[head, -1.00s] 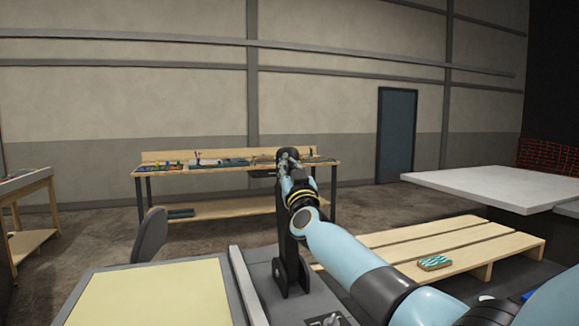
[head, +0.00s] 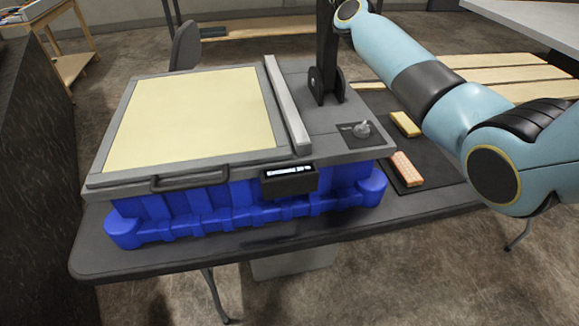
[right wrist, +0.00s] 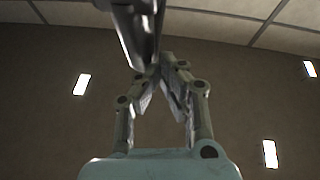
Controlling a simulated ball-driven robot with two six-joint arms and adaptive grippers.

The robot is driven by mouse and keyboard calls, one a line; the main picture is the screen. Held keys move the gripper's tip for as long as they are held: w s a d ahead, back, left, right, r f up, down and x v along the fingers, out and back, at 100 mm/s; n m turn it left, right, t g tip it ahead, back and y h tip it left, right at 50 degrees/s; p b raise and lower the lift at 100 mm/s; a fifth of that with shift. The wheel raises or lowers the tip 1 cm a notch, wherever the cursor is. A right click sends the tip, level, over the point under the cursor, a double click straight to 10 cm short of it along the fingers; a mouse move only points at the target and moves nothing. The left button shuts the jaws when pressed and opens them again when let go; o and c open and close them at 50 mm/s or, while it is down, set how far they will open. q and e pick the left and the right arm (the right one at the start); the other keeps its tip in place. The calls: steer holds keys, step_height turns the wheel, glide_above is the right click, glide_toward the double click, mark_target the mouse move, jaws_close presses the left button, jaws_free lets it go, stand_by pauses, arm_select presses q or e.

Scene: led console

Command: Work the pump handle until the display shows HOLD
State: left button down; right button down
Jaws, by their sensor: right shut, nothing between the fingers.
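The pump handle (head: 326,62) is a black lever on a pivot bracket at the back right of the console (head: 240,160). It rises out of the top of the head view, so its upper end is hidden. The small black display (head: 290,180) on the console's front edge is lit with one line of white text, seemingly ending in a percentage; the words are too small to read surely. My right gripper (right wrist: 163,68) shows in the right wrist view with its fingertips together, empty. A shiny grey bar (right wrist: 138,30) is close in front of its fingertips; touching or apart, I cannot tell. My left gripper is out of view.
The console has a cream panel (head: 195,105), a blue base (head: 215,203) and a small grey knob (head: 361,130). A yellow block (head: 405,124) and an orange block (head: 406,168) lie on a dark mat to its right. My right arm spans the upper right.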

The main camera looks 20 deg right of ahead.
steer(key=shift+r, duration=0.15)
stand_by(0.5)
steer(key=s+d+r+m+t+y, duration=0.1)
steer(key=s+d+r+m+t, duration=0.15)
steer(key=s+r, duration=0.4)
steer(key=s+f+n+y+b, duration=0.1)
steer(key=s+f+n+y, duration=0.3)
steer(key=s+f, duration=0.3)
steer(key=shift+s+f+g+y+b, duration=0.4)
steer(key=shift+s+y, duration=0.2)
steer(key=shift+s, duration=0.1)
steer(key=shift+r, duration=0.1)
